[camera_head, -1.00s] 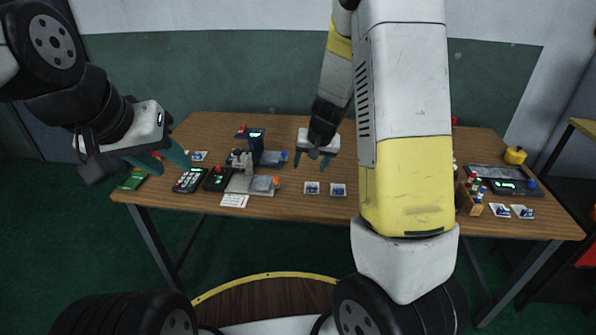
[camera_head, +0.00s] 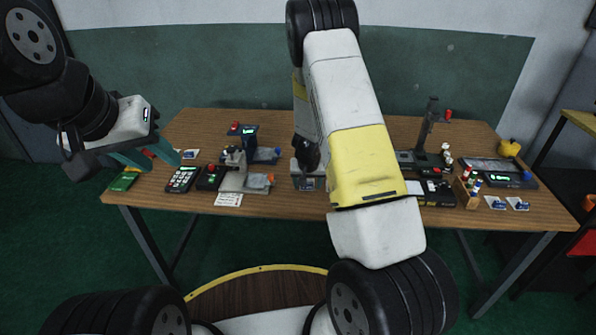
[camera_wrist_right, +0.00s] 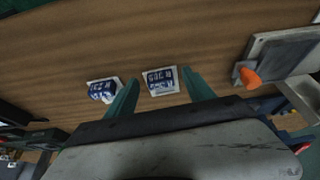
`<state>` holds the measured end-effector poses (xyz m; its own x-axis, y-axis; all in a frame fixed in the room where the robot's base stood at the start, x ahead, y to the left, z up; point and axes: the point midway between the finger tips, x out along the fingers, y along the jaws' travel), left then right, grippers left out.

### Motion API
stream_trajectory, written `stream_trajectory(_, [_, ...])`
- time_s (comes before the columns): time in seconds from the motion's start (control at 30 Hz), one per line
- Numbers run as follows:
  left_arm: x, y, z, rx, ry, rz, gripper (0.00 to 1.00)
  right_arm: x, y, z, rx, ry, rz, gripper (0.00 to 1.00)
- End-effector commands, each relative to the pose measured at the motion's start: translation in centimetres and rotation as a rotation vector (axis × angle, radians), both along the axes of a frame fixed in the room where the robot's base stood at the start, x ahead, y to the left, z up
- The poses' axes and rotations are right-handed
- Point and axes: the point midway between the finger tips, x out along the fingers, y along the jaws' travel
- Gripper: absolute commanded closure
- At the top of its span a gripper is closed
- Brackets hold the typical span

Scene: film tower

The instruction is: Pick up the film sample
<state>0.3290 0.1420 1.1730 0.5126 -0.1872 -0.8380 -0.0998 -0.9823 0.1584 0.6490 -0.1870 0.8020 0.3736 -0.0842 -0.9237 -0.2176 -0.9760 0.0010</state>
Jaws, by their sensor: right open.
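Two film samples, small blue-and-white packets on white squares, lie side by side on the wooden table. In the right wrist view, one film sample (camera_wrist_right: 160,80) is between my right gripper's (camera_wrist_right: 162,77) two teal fingers. The other film sample (camera_wrist_right: 102,91) lies just outside the left finger. My right gripper is open and low over the table; I cannot tell its exact height. My left gripper (camera_head: 165,159) is open and empty above the table's left end.
More packets (camera_head: 508,204) lie at the right, near a bottle rack (camera_head: 467,188) and a stand (camera_head: 428,135). The table's front edge is close.

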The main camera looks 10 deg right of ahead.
Motion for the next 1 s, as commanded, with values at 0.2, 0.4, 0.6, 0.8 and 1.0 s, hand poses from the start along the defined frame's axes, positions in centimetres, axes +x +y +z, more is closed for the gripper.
stream_trajectory(0.2, [0.0, 0.0, 0.0, 0.0, 0.0, 0.0, 0.64, 0.1, 0.1, -0.3, 0.001, 0.0, 0.001, 0.38])
stream_trajectory(0.4, [0.0, 0.0, 0.0, 0.0, 0.0, 0.0, 0.64, 0.1, 0.1, -0.3, 0.001, 0.001, 0.001, 0.68])
stream_trajectory(0.6, [0.0, 0.0, 0.0, 0.0, 0.0, 0.0, 0.64, 0.1, 0.1, -0.2, 0.001, 0.001, 0.001, 1.0])
stream_trajectory(0.8, [0.0, 0.0, 0.0, 0.0, 0.0, 0.0, 0.64, 0.1, 0.1, -0.2, 0.001, 0.0, 0.001, 1.0])
stream_trajectory(1.0, [0.0, 0.0, 0.0, 0.0, 0.0, 0.0, 0.64, 0.2, 0.1, 0.7, 0.001, -0.001, 0.003, 1.0])
